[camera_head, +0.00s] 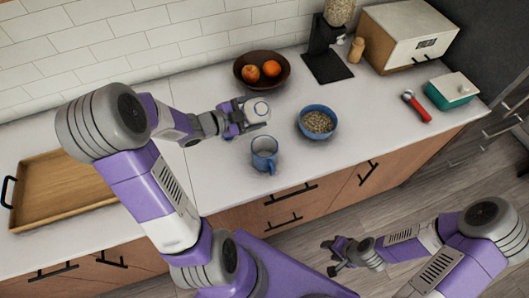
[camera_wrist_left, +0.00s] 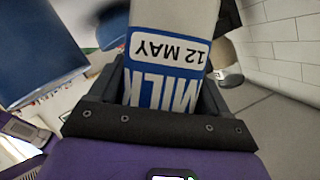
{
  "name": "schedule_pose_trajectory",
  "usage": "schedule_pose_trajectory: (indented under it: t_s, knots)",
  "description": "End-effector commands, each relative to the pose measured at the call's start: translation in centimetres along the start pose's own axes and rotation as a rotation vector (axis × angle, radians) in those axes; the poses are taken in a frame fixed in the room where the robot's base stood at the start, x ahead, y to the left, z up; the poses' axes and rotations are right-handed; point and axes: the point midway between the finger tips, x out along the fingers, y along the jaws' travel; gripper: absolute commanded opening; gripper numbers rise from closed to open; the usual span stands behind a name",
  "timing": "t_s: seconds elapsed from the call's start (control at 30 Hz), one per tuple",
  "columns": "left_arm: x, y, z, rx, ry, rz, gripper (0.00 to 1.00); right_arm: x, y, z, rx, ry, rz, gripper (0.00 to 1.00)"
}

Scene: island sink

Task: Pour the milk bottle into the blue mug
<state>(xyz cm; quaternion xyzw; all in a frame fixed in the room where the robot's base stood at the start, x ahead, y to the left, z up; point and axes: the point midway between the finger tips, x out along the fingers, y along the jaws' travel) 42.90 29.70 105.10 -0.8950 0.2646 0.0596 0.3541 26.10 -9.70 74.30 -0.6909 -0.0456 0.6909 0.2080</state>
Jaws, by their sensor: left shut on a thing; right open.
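My left gripper (camera_head: 238,118) is shut on the milk bottle (camera_head: 257,109), just behind the blue mug. In the left wrist view the white and blue bottle (camera_wrist_left: 172,45) fills the space between the fingers, its label reading "MILK" and "12 MAY". The blue mug (camera_head: 264,155) stands upright on the counter in front of the bottle, its handle toward the counter's front edge. The bottle appears apart from the mug; I cannot tell its height above the counter. My right gripper (camera_head: 337,254) is open and empty, low in front of the cabinets.
A blue bowl of cereal (camera_head: 318,122) stands right of the mug. A dark bowl with oranges (camera_head: 262,70) is behind. A wooden tray (camera_head: 60,192) lies at left. A dispenser (camera_head: 326,50), bread box (camera_head: 405,35), teal butter dish (camera_head: 452,91) and red-handled tool (camera_head: 416,106) are at right.

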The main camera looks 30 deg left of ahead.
Motion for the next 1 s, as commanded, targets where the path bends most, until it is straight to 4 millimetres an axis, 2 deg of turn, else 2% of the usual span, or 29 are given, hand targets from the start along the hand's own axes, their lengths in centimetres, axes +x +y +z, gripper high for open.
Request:
schedule_pose_trajectory:
  t_s: [0.03,0.23,0.57,0.63,1.0]
  knots:
    - [0.2,0.3,0.5,0.031,0.002,-0.015,0.47,1.4,0.5,-0.1,0.000,0.000,0.000,0.48]
    - [0.5,-0.1,1.3,0.152,0.005,-0.064,0.47,4.3,1.6,-0.2,0.000,0.000,0.000,0.48]
    - [2.0,1.5,4.9,0.293,0.008,-0.123,0.47,10.6,4.0,-0.5,0.000,0.000,0.000,0.48]
    - [1.8,0.5,4.6,0.397,0.011,-0.169,0.47,12.2,4.6,-0.5,0.000,0.000,0.000,0.48]
    - [1.6,-1.0,3.8,0.546,0.013,-0.228,0.47,13.9,5.2,-0.6,0.000,0.000,0.000,0.48]
